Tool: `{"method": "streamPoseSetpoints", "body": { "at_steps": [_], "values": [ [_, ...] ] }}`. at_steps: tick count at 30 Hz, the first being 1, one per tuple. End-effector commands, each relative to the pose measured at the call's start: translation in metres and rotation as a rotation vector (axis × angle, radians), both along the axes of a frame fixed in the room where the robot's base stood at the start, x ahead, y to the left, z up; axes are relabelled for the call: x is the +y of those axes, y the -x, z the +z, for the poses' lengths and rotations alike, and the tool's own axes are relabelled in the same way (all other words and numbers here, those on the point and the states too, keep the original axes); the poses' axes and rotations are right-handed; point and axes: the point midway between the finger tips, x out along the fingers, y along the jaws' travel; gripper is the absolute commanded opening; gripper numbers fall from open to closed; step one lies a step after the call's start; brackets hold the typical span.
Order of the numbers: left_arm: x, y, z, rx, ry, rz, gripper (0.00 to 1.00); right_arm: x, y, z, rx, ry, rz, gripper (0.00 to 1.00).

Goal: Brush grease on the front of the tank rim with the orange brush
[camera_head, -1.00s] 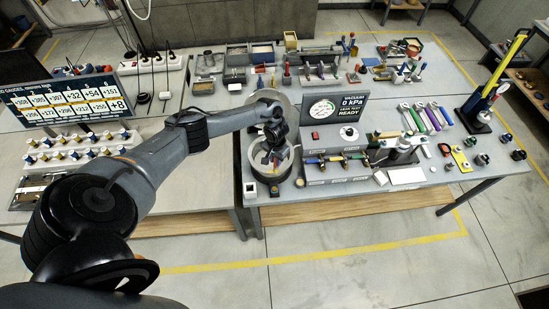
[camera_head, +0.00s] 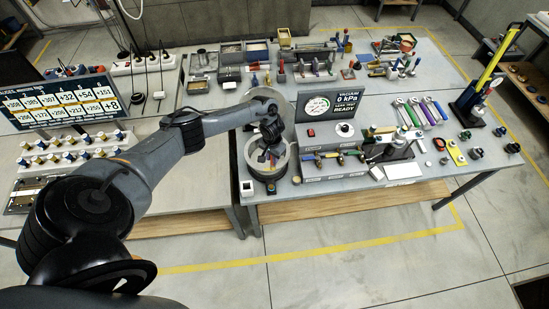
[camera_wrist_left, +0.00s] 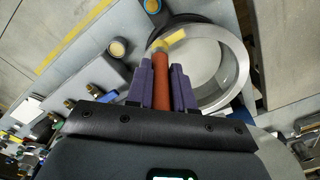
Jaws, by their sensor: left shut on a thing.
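The tank (camera_head: 248,153) is a round, clear-walled vessel with a pale rim at the left end of the grey bench. Its rim (camera_wrist_left: 240,75) shows as a large ring in the left wrist view. My left gripper (camera_head: 270,142) is over the tank, pointing down. In the left wrist view its purple fingers (camera_wrist_left: 161,78) are shut on the orange brush (camera_wrist_left: 161,85). The brush's yellow head (camera_wrist_left: 170,40) lies over the rim in that view; I cannot tell whether it touches. Any grease on the rim cannot be made out. My right gripper is not in view.
A vacuum gauge panel (camera_head: 319,107) stands just right of the tank. Tools and bins crowd the back.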

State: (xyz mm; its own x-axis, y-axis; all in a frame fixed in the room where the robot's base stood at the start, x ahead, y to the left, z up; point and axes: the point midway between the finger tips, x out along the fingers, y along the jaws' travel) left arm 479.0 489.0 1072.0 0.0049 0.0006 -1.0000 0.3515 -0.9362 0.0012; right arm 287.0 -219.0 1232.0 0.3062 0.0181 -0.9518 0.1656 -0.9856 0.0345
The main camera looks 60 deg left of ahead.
Motion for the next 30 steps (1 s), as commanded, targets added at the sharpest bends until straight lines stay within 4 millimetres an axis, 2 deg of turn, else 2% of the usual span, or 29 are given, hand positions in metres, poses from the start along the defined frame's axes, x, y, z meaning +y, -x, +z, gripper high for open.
{"method": "streamPoseSetpoints", "body": {
  "at_steps": [6,18,30],
  "values": [
    [0.009,0.004,-0.001,0.003,-0.003,0.001,0.0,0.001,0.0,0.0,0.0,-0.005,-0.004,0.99],
    [0.01,0.005,0.001,0.004,-0.004,0.001,0.0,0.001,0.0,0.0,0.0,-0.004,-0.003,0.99],
    [0.009,0.003,0.037,-0.001,-0.001,0.0,0.0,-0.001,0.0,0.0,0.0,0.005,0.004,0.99]
  ]
}}
